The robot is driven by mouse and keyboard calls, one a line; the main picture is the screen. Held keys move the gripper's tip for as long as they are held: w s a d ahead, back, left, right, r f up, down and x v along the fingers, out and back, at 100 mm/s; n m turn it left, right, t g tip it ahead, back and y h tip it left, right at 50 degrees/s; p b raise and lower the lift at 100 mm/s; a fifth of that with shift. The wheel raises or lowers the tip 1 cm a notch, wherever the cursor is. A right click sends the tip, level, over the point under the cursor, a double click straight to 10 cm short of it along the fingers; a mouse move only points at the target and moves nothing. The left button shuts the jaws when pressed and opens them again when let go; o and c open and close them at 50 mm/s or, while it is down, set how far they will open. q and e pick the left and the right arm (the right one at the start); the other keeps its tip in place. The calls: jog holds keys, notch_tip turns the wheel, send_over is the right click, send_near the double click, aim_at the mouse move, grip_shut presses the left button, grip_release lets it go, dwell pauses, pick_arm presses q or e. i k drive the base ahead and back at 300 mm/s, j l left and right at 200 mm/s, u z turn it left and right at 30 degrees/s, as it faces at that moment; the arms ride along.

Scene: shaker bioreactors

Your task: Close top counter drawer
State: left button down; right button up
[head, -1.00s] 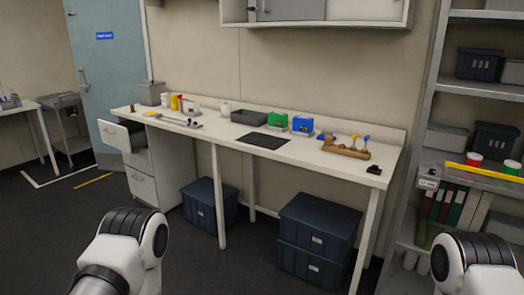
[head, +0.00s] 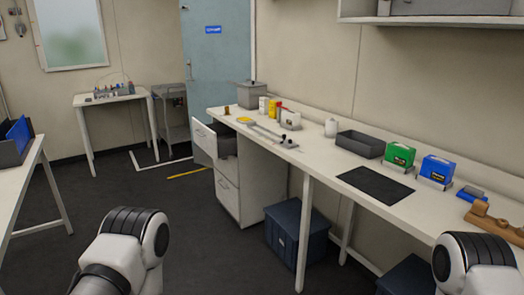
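The top counter drawer (head: 204,139) is white and stands pulled out to the left from the cabinet under the left end of the white counter (head: 321,164). Its front panel has a small handle, and its dark inside shows behind the panel. The closed white drawer (head: 228,194) below it sits flush in the cabinet. Only the upper parts of my two arms show, at the bottom left and bottom right. Neither gripper is in view, so I cannot tell how they stand.
The dark floor (head: 150,225) in front of the drawers is clear. A blue lidded bin (head: 297,232) stands under the counter. A white table (head: 28,172) is at the left edge. A small table (head: 110,98) and a grey cart (head: 170,105) stand farther back.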

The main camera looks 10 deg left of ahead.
aim_at(218, 140)
jog(key=i+j+u, duration=0.15)
jog(key=i+u, duration=0.9)
jog(key=i, duration=0.15)
jog(key=i+j+z, duration=0.2)
jog(key=i+z, duration=0.3)
jog(key=i, duration=0.15)
jog(key=i+j+z, duration=0.95)
jog(key=i+j, duration=0.15)
jog(key=i+j+z, duration=0.35)
jog(key=j+z, duration=0.15)
jog(key=j, duration=0.4)
